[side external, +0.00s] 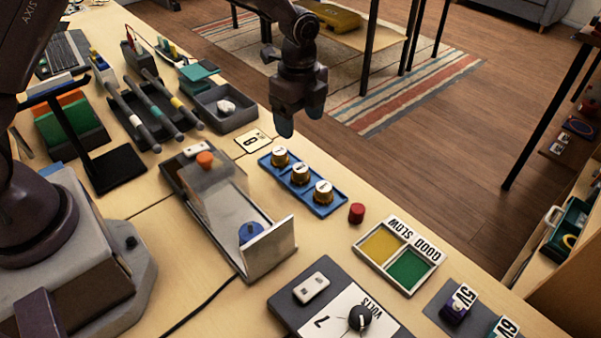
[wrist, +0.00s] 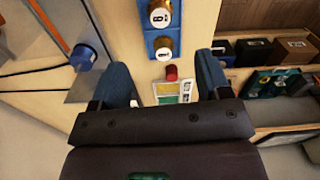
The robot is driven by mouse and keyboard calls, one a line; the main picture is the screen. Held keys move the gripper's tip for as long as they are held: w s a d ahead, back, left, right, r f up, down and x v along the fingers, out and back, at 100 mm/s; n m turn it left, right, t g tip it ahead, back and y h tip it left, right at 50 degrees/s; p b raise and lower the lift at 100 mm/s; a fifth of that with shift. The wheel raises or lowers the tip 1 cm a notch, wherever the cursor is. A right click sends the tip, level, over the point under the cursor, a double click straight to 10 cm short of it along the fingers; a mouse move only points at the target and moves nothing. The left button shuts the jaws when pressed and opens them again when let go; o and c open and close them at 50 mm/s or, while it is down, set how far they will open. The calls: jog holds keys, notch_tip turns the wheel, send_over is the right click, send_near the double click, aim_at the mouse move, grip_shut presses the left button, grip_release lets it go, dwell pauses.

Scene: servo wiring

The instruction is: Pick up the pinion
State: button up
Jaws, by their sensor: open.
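Three brass-coloured round pieces with white marked tops stand in a row in a blue holder (side external: 330,207): a far one (side external: 280,157), a middle one (side external: 300,174) and a near one (side external: 323,192). They look like the pinions, but their marks are too small to read. Two show at the top of the wrist view (wrist: 160,14) (wrist: 162,46). My gripper (side external: 301,117) is open and empty, above the bench edge behind the holder. In the wrist view its blue fingers (wrist: 165,80) are spread, with a small red cylinder (wrist: 171,72) seen between them.
A metal channel (side external: 222,205) with an orange knob (side external: 205,159) and a blue knob (side external: 251,233) stands left of the holder. A GOOD/SLOW tray (side external: 372,262) with yellow and green compartments lies to the right. A volts meter (side external: 345,315) is at the front.

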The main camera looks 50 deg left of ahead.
aim_at(300, 167)
jog(key=shift+m, duration=0.5)
notch_tip(300, 167, down, 13)
jog(key=shift+d, duration=0.15)
jog(key=c, duration=1)
jog(key=shift+c, duration=0.2)
